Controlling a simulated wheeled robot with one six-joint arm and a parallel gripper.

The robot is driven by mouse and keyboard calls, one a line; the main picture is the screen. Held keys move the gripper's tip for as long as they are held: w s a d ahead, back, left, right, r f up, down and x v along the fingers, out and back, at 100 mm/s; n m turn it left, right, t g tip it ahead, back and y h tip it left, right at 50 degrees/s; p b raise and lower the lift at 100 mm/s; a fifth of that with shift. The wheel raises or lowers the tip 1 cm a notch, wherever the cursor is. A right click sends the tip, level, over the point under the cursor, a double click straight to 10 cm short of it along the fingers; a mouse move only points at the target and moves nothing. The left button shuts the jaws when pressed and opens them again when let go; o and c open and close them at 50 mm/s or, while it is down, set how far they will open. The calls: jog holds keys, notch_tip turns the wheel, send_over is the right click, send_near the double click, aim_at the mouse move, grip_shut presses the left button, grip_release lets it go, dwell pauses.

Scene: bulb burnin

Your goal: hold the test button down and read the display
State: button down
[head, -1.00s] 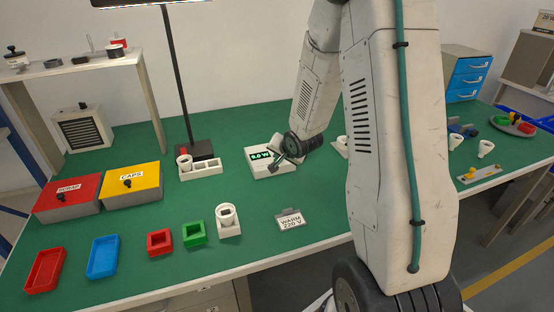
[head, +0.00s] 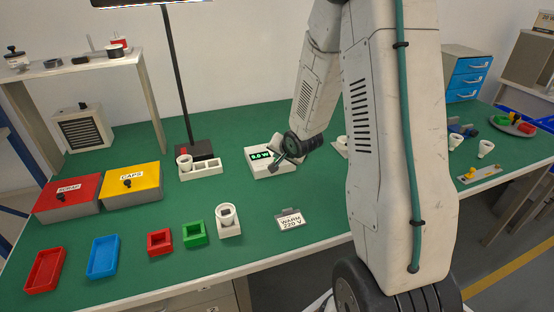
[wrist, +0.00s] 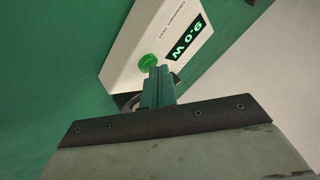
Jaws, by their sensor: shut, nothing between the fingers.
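The white tester (head: 272,174) sits on the green bench, and its lit display (head: 260,156) shows green characters that look like 9.0 W. In the wrist view the display (wrist: 187,40) appears turned over and also looks like 9.0 W. The round green test button (wrist: 148,62) is on the tester's face beside the display. My gripper (wrist: 157,75) is shut and empty, with its fingertips at the button's edge. I cannot tell whether they touch it or how far it is pressed. In the head view my gripper (head: 276,165) is over the tester, and the button is hidden.
A white socket tray (head: 208,170) is to the left of the tester. A WARM 220 V card (head: 290,222) lies in front. My arm covers the bench right of centre.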

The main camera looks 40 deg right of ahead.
dwell(0.5)
jog(key=shift+r, duration=0.85)
jog(key=shift+r, duration=2.5)
